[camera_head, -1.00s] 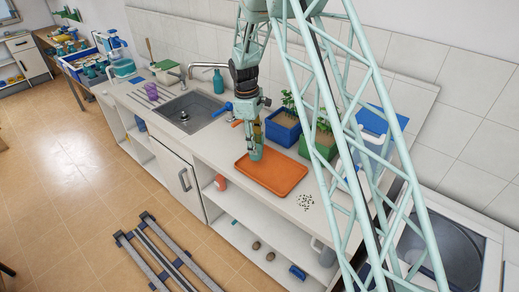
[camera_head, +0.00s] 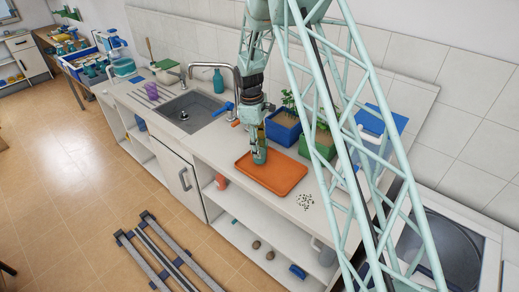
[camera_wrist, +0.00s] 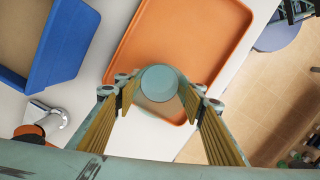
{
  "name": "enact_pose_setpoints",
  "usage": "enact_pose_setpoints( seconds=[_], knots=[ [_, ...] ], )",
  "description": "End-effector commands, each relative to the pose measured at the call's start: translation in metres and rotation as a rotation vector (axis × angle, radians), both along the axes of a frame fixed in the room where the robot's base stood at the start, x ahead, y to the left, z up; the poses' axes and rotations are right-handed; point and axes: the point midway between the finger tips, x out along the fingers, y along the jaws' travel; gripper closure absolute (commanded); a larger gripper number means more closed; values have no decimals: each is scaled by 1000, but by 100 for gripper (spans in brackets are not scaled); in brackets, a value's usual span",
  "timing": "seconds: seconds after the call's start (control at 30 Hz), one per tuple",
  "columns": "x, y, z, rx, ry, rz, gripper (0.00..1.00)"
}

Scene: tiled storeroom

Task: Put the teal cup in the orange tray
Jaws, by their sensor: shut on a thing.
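The teal cup (camera_wrist: 159,83) is between the fingers of my gripper (camera_wrist: 160,103) in the wrist view, and the fingers are shut on it. The orange tray (camera_head: 277,179) lies on the white counter. In the head view my gripper (camera_head: 260,153) points down over the tray's back left part, and the cup is mostly hidden by the fingers there. In the wrist view the cup overlaps the near edge of the tray (camera_wrist: 190,40). I cannot tell whether the cup touches the tray floor.
A blue planter (camera_head: 283,136) and a green planter (camera_head: 316,146) stand behind the tray. The sink (camera_head: 189,110) with its faucet is to the left. A pile of black-and-white bits (camera_head: 304,201) lies right of the tray. The counter's front edge is close to the tray.

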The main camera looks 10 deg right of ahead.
Motion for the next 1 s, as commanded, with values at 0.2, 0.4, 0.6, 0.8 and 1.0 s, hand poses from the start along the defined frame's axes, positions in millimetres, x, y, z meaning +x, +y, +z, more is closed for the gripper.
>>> enact_pose_setpoints(
  seconds=[0.2, 0.4, 0.6, 0.8, 1.0],
  knots=[
    [0, 0, -8, 1, 1, 0, 78],
    [0, 0, -8, 0, 0, 0, 78],
    [0, 0, -11, 0, 0, 0, 78],
    [0, 0, -11, 0, 0, 0, 50],
    [0, 0, -11, 0, 0, 0, 49]
  ],
)
